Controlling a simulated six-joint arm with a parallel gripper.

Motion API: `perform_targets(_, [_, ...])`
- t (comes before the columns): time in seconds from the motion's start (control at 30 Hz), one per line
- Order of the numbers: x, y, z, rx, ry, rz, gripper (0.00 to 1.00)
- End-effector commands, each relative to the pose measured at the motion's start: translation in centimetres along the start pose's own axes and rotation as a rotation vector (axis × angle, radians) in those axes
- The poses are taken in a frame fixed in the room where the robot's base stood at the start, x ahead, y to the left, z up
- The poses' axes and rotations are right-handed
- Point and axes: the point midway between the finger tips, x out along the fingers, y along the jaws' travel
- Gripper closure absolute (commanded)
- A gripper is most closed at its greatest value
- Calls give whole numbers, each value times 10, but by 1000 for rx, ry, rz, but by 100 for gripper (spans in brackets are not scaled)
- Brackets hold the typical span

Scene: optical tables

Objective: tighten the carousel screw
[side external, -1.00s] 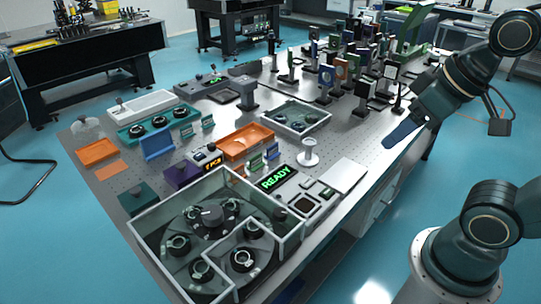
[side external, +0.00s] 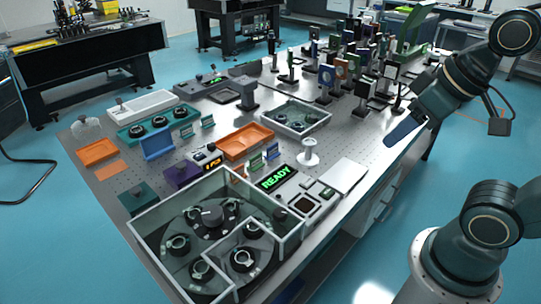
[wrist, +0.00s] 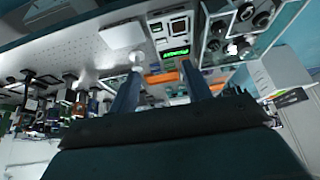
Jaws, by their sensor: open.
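The carousel (side external: 212,222) is a dark round plate with several ringed holders, inside a clear-walled enclosure (side external: 150,238) at the table's near end. A dark knob (side external: 212,213) stands at its centre; I cannot tell whether this is the screw. My gripper (side external: 400,135) is at the right, above the table's right edge, well away from the carousel. In the wrist view my gripper's two fingers (wrist: 162,85) are spread apart with nothing between them. The carousel enclosure (wrist: 238,30) shows at the upper right of the wrist view, partly cut off.
A lit READY display (side external: 276,178), a white pedestal (side external: 309,152) and a pale flat plate (side external: 343,176) lie between gripper and enclosure. Orange trays (side external: 246,141) and a teal holder (side external: 157,124) sit farther left. Many upright optic mounts (side external: 345,65) crowd the table's far end.

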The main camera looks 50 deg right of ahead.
Motion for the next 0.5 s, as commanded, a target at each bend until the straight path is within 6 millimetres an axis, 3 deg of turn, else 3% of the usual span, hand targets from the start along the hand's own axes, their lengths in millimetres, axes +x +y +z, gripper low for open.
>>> perform_targets(0.27, [2,-5,-9,74,-31,-11,52])
perform_targets(0.5, [8,-22,-33,283,-115,-22,52])
